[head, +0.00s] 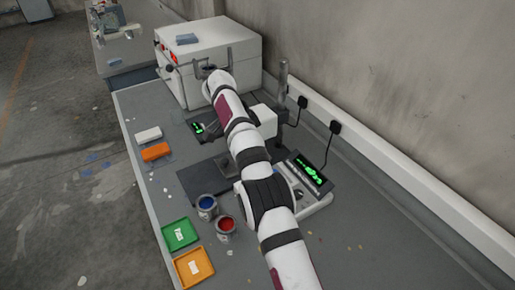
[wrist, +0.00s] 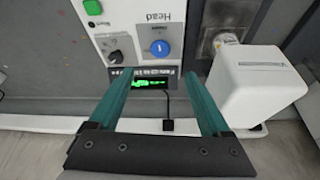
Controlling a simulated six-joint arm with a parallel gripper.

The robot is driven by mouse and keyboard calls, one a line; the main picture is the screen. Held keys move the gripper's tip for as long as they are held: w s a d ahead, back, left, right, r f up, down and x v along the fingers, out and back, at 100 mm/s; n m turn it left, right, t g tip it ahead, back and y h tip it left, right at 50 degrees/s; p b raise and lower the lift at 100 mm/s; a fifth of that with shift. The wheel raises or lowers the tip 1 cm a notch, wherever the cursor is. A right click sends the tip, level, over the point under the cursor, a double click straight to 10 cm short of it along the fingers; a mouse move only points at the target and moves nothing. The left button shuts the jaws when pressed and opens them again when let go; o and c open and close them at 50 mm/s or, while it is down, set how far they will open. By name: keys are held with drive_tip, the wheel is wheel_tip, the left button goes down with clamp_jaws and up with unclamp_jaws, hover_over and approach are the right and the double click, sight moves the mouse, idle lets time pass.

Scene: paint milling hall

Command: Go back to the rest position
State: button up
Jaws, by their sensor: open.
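My gripper (head: 204,68) is at the end of my white arm, in front of the large white box at the back of the bench in the head view. In the wrist view its two teal fingers (wrist: 158,78) stand wide apart with nothing held between them. I cannot tell how far the fingertips are from the panel.
The white box (head: 240,85) carries a blue-grey pad (head: 187,39). Blue (head: 207,204) and red (head: 226,226) paint cans stand near green (head: 180,235) and orange (head: 193,267) trays. White (head: 148,134) and orange (head: 155,152) blocks lie left. A wall runs along the right.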

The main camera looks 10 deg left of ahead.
idle(0.3)
drive_tip(key=s+d+r+n+g+y, duration=0.2)
drive_tip(key=s+d+r+n, duration=0.1)
drive_tip(key=s+d+r, duration=1.1)
drive_tip(key=s+d+f+y, duration=0.1)
drive_tip(key=s+d+f, duration=0.1)
drive_tip(key=s, duration=0.6)
drive_tip(key=s+d+f+n+y, duration=0.1)
drive_tip(key=s+f, duration=0.3)
drive_tip(key=s, duration=0.5)
drive_tip(key=s+d+f+n+g+y, duration=0.1)
drive_tip(key=s+d+f, duration=0.1)
drive_tip(key=s, duration=0.7)
drive_tip(key=shift+d+f, duration=0.4)
drive_tip(key=shift+d, duration=0.3)
